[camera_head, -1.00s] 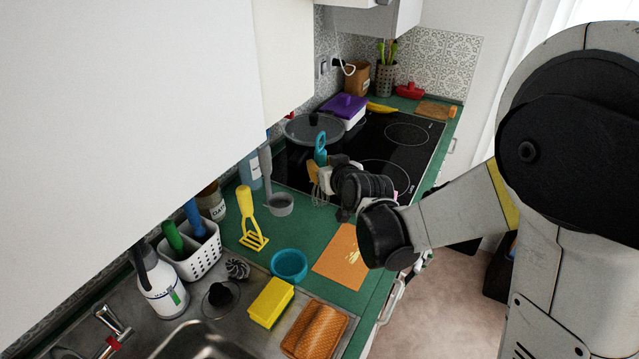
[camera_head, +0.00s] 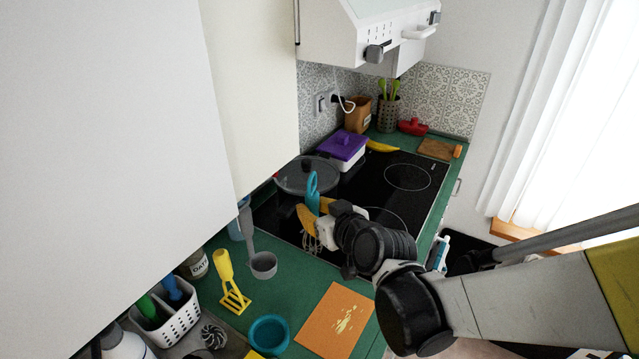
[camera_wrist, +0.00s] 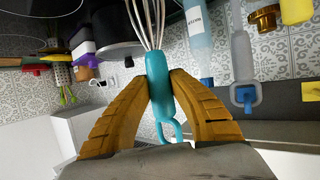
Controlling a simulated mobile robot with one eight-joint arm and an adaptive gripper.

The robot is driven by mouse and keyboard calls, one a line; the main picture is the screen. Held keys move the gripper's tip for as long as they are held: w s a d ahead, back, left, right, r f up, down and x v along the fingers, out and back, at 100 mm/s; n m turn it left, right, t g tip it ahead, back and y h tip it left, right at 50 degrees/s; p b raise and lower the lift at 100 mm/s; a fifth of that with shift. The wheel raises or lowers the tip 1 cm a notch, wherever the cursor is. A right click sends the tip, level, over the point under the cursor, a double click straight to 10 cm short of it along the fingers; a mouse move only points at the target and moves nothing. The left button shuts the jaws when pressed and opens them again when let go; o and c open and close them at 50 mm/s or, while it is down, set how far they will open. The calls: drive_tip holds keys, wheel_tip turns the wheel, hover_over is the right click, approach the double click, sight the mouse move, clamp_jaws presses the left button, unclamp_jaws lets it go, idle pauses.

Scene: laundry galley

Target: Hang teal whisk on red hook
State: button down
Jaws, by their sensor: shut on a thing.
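The teal whisk (camera_head: 312,190) is held upright, its looped handle up and its wire end down, over the near left part of the hob. My gripper (camera_head: 308,218) is shut on its handle. In the wrist view, which is upside down, the yellow-brown fingers of my gripper (camera_wrist: 163,88) clasp the teal handle of the whisk (camera_wrist: 158,72) from both sides. The handle's loop is free of the fingers. I cannot make out a red hook in either current view.
The pan (camera_head: 308,177) with a lid stands close behind the whisk. The range hood (camera_head: 365,30) hangs above the hob (camera_head: 390,205). Tall cabinets (camera_head: 245,90) border the left.

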drive_tip(key=w+a+f+b, duration=0.2)
drive_tip(key=w+a, duration=0.3)
drive_tip(key=a, duration=0.4)
drive_tip(key=shift+w+a+b, duration=0.4)
drive_tip(key=shift+b, duration=0.4)
idle(0.4)
idle(0.3)
drive_tip(key=c, duration=1.7)
unclamp_jaws()
drive_tip(key=o, duration=0.6)
drive_tip(key=shift+o, duration=0.2)
